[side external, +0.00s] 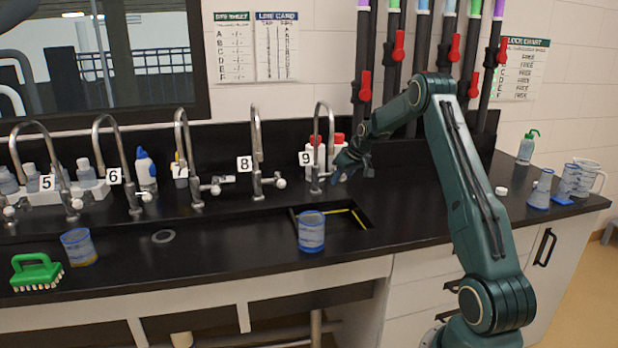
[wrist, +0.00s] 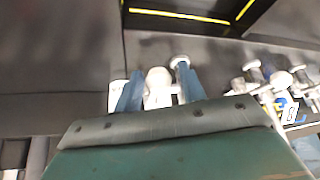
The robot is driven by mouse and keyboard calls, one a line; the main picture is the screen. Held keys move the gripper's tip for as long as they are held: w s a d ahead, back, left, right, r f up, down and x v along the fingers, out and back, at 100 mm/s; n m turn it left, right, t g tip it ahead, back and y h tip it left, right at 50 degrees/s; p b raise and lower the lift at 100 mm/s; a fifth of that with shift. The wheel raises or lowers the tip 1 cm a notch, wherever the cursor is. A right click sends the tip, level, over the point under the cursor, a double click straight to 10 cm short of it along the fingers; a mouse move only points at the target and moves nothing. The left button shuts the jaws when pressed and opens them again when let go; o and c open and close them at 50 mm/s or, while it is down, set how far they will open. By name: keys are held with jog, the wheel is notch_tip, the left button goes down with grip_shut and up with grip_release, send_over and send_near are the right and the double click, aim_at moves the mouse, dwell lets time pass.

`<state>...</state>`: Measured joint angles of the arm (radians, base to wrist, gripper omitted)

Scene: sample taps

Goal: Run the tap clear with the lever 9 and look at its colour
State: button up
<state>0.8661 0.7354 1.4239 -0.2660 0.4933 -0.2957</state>
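Tap 9 is a metal gooseneck tap (side external: 318,150) at the right end of the row, with a white number plate (side external: 306,158). Its lever, with a pale end (side external: 322,178), is low on the tap and partly hard to make out. My gripper (side external: 345,172) is just right of the tap, close to the lever. In the wrist view my gripper's two fingers (wrist: 160,88) stand apart, with a white rounded knob (wrist: 158,78) showing between them; contact cannot be told. A clear blue-marked beaker (side external: 311,231) stands upright in front of tap 9. No water is visible.
A recessed opening with yellow edging (side external: 350,216) lies beside the beaker. White bottles with red caps (side external: 338,140) stand behind tap 9. Tap 8 (side external: 257,150) is to the left. A second beaker (side external: 78,246) and a green brush (side external: 36,272) are at the far left.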

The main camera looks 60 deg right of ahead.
jog(key=shift+s+d, duration=0.1)
jog(key=shift+d, duration=0.05)
jog(key=shift+r, duration=0.15)
jog(key=v, duration=0.6)
jog(key=shift+s+r, duration=0.25)
jog(key=shift+a, duration=0.2)
dwell(0.3)
jog(key=s+a+r+n+y, duration=0.1)
jog(key=s+a+r, duration=0.35)
jog(key=a, duration=0.95)
jog(key=s+a+r+n, duration=0.2)
jog(key=a+r, duration=0.5)
jog(key=a, duration=0.7)
jog(key=s+a+f+n+y, duration=0.1)
jog(key=s+a+f, duration=0.1)
jog(key=s+a, duration=1.3)
jog(key=s, duration=0.3)
